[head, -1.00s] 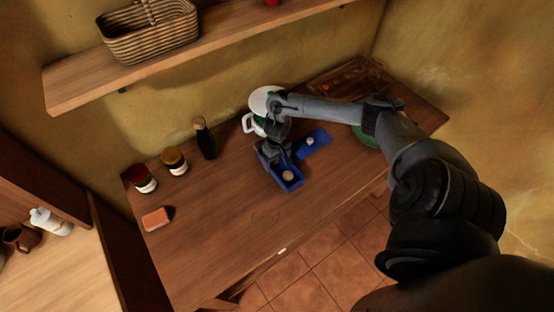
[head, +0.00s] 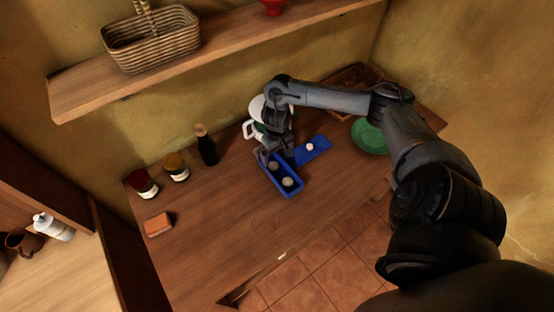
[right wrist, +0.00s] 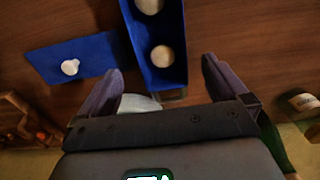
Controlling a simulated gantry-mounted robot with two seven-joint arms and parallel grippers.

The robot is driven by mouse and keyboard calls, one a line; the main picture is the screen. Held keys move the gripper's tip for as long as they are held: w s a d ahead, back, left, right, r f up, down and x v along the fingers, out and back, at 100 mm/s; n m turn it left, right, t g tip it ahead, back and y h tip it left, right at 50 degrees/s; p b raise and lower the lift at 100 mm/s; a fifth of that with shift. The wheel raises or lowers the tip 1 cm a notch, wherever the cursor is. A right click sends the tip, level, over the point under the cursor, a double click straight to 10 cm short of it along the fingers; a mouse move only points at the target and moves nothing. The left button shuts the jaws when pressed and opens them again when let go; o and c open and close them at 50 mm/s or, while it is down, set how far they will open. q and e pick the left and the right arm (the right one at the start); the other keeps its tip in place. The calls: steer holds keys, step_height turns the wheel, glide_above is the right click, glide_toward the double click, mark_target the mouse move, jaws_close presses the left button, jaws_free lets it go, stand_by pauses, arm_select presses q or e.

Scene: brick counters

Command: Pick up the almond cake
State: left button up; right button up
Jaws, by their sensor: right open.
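A narrow blue box (head: 296,188) stands on the wooden counter with its top open. Two round beige cakes lie in it, a nearer one (head: 288,182) and a farther one (head: 274,166); I cannot tell which is the almond cake. The right wrist view shows both, one at the top (right wrist: 149,4) and one closer to my gripper (right wrist: 162,56). My right gripper (head: 276,153) is open and empty above the far end of the box. In the wrist view its fingers (right wrist: 163,84) are spread to either side of that end. My left gripper is not in view.
A flat blue piece (head: 318,148) with a small white item (head: 310,146) lies right of the box. A white jug (head: 251,128), dark bottle (head: 206,146), two jars (head: 176,167) and an orange block (head: 158,225) stand around. A green bowl (head: 369,136) is at right. The front counter is clear.

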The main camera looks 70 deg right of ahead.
steer(key=w+a+f+n+t, duration=0.1)
steer(key=a+n, duration=0.1)
steer(key=a, duration=0.6)
steer(key=w+a+f+n+t+y, duration=0.1)
steer(key=a+n+t, duration=0.1)
steer(key=a, duration=0.7)
steer(key=w+a+f+n+t+p, duration=0.1)
steer(key=a+n, duration=0.3)
steer(key=a, duration=0.5)
steer(key=shift+w+a+f+t+y, duration=0.1)
steer(key=shift+w+t+y, duration=0.3)
steer(key=shift+w+t, duration=0.15)
steer(key=s+a+r+h, duration=0.1)
steer(key=s+a+r, duration=0.5)
steer(key=shift+s+a+n+t, duration=0.3)
steer(key=shift+s+a+t, duration=0.05)
steer(key=shift+t, duration=0.1)
steer(key=s, duration=0.2)
steer(key=s+d+r+g, duration=0.1)
steer(key=s, duration=0.1)
steer(key=s+g, duration=0.1)
steer(key=s, duration=0.2)
steer(key=shift+d+r+h, duration=0.3)
steer(key=shift+r, duration=0.05)
steer(key=c, duration=0.4)
steer(key=shift+s, duration=0.25)
steer(key=shift+c, duration=1.3)
steer(key=shift+d, duration=0.1)
steer(key=shift+c, duration=0.6)
